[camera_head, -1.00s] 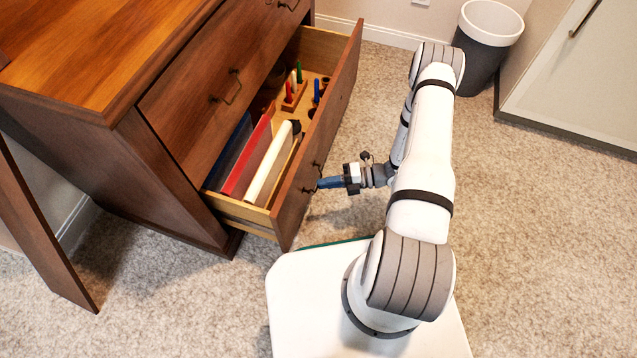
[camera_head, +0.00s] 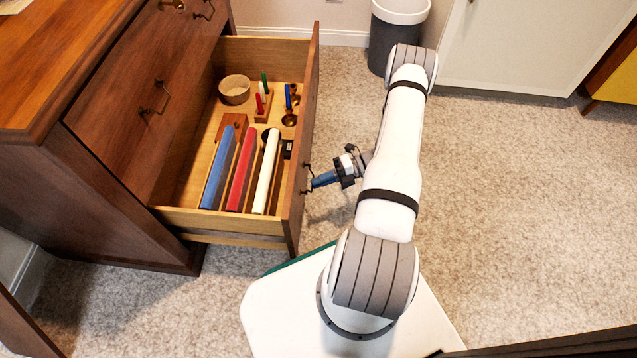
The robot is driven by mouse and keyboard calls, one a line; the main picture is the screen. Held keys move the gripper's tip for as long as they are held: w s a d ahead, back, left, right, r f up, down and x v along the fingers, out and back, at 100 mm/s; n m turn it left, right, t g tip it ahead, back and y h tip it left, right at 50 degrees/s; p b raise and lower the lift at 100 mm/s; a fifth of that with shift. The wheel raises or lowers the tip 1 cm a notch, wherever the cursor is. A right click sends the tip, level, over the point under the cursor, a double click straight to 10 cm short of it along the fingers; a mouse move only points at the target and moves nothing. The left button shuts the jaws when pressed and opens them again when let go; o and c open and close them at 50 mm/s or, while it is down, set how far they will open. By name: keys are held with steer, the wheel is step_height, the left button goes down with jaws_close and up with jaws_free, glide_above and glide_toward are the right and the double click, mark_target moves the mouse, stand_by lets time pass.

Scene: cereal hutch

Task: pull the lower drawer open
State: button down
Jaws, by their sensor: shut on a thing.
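The lower drawer (camera_head: 231,222) of the brown wooden cabinet (camera_head: 60,170) stands far out, with its inside showing. Its front panel (camera_head: 303,150) faces right, towards my arm. My gripper (camera_head: 312,184) is at the outer side of this panel, near its front end, shut on the dark drawer handle (camera_head: 307,180). The blue fingers cover part of the handle. In the drawer lie blue (camera_head: 219,170), red (camera_head: 242,172) and white (camera_head: 266,172) long items, a round bowl (camera_head: 234,89) and small holders with coloured pieces (camera_head: 263,98).
The upper drawer (camera_head: 150,100) is shut. A grey bin with a white rim (camera_head: 396,30) stands at the back by the wall. A white cabinet (camera_head: 540,45) is at the back right. Carpet (camera_head: 510,220) to the right of my arm is clear.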

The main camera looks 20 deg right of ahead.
steer(key=shift+s+d+f, duration=0.15)
steer(key=shift+s+d, duration=0.05)
steer(key=shift+s, duration=0.1)
steer(key=c, duration=1.5)
jaws_free()
steer(key=shift+c, duration=0.2)
steer(key=shift+d, duration=0.1)
steer(key=w+p+v, duration=0.1)
steer(key=p+v, duration=0.1)
steer(key=v, duration=0.5)
steer(key=shift+s+d, duration=0.35)
steer(key=shift+s, duration=0.15)
